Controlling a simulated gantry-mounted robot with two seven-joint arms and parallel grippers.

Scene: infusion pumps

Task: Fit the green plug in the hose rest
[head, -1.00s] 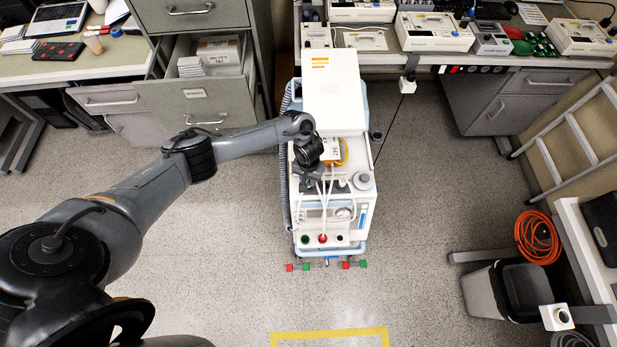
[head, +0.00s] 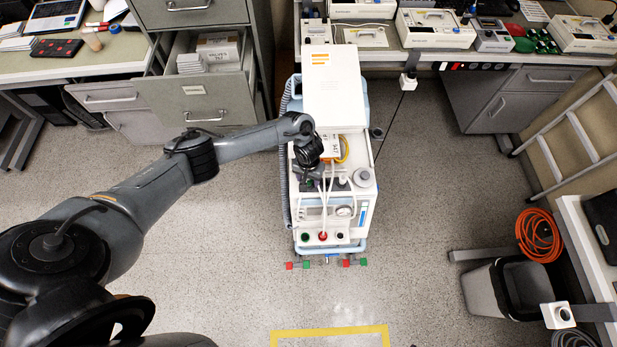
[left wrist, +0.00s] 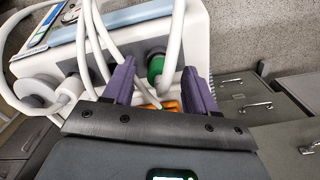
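The green plug (left wrist: 155,70) sits at the end of a white hose, beside a dark grey block on top of the white machine (left wrist: 205,25); this block may be the hose rest (left wrist: 157,53). My left gripper (left wrist: 160,85) has its two purple fingers apart, with the plug showing in the gap between them. I cannot tell whether either finger touches it. In the head view my left gripper (head: 312,174) is over the top of the machine (head: 365,208), and my wrist hides the plug. My right gripper is not in view.
White hoses (left wrist: 100,40) pass close by the left finger. A tall white box (head: 333,90) stands at the back of the cart. An open drawer (head: 195,90) is at the left. A bin (head: 480,291) and orange cable (head: 538,236) are at the right.

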